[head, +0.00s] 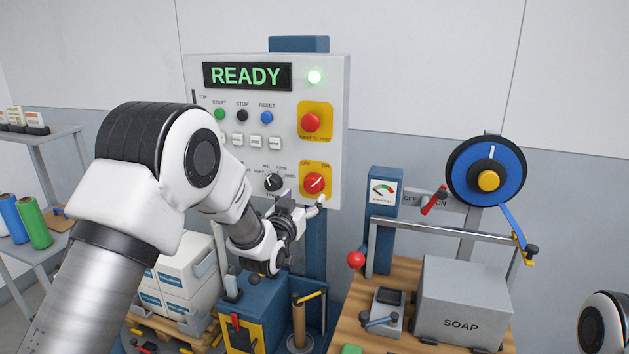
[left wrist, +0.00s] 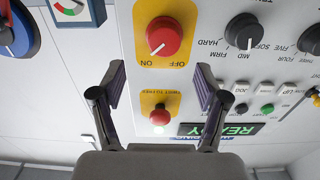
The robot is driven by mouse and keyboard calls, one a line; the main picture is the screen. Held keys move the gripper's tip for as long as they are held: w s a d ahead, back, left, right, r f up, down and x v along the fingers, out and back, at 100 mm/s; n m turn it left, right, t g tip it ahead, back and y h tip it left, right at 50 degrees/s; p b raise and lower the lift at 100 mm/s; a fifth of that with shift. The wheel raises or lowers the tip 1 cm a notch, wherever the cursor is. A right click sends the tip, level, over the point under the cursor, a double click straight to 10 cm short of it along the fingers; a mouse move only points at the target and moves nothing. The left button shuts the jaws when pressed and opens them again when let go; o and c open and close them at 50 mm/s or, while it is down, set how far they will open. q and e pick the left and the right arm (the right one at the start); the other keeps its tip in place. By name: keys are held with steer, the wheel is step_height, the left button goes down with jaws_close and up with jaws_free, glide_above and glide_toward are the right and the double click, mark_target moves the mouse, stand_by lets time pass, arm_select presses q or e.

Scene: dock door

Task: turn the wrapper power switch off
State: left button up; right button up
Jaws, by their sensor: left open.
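The power switch (head: 314,182) is a red rotary knob on a yellow plate, low on the right of the white control panel (head: 335,130). It also shows at the top of the left wrist view (left wrist: 163,36), upside down. Its white pointer line points to ON. My left gripper (head: 302,204) is open and empty just below the switch, facing the panel. In the left wrist view its fingers (left wrist: 163,88) are spread, and the knob lies above the fingertips, not between them. My right gripper is not in view.
A red emergency button (head: 311,122) is above the switch; a black dial (head: 273,182) is left of it. The READY display (head: 247,76) and green lamp (head: 314,77) are lit. A red lever (head: 434,200) with OFF/ON marks and a SOAP box (head: 462,290) stand right.

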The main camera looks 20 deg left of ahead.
mark_target(311, 188)
arm_select(q)
steer(key=w, duration=0.1)
steer(key=w+a+p, duration=0.1)
steer(key=w, duration=0.2)
steer(key=w+p, duration=0.1)
steer(key=w, duration=0.1)
steer(key=w+d, duration=0.1)
steer(key=shift+w+f, duration=0.3)
steer(key=shift+s+a, duration=0.15)
steer(key=shift+a, duration=0.1)
steer(key=c, duration=1.2)
